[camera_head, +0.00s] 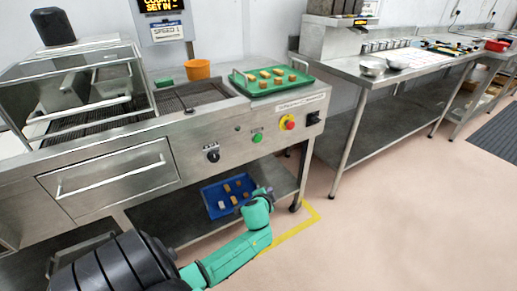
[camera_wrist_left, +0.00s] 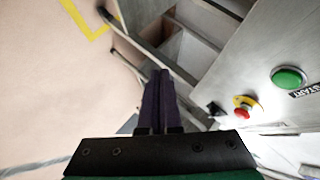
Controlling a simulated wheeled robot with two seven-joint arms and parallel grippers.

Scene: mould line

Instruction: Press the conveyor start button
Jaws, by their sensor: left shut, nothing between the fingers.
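The green start button (camera_head: 257,138) sits on the steel front panel of the conveyor machine. It shows large in the left wrist view (camera_wrist_left: 289,77), with a START label beside it. My left gripper (camera_head: 269,191) is below the panel, in front of the lower shelf, apart from the button. In the left wrist view its dark fingers (camera_wrist_left: 159,75) are together and empty, and the button is to their right. My right gripper is not in view.
A red emergency knob (camera_head: 288,122) on a yellow base is right of the button; a black rotary knob (camera_head: 212,155) is left. A blue tray (camera_head: 206,203) with several pieces lies on the lower shelf. A green tray (camera_head: 297,88) stands on top. Floor at right is clear.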

